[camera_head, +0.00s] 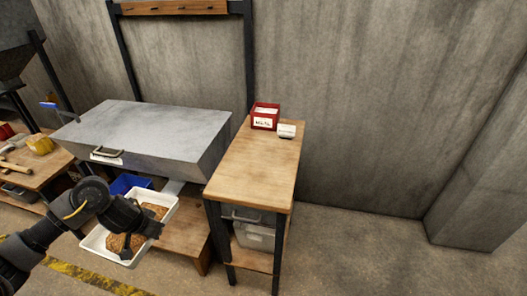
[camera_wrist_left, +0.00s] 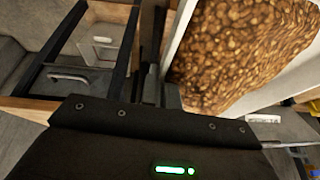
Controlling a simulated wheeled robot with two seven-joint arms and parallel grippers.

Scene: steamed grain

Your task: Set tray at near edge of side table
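A white tray (camera_head: 95,243) filled with brown grain (camera_head: 128,243) is at the lower left of the head view, left of the side table and lower than its top. My left gripper (camera_head: 150,228) is at the tray's right side, with its fingers shut on the rim. In the left wrist view the tray's pale wall (camera_wrist_left: 179,40) runs beside the dark fingers (camera_wrist_left: 168,92), with the grain behind it. The fingertips are partly hidden. The side table (camera_head: 250,170) has a wooden top and dark legs. My right gripper is not in view.
A red box (camera_head: 265,116) and a small white box (camera_head: 287,131) stand at the side table's far end; its near part is bare. A large grey lidded box (camera_head: 150,130) adjoins it on the left. Grey bins (camera_head: 253,235) sit on the lower shelf.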

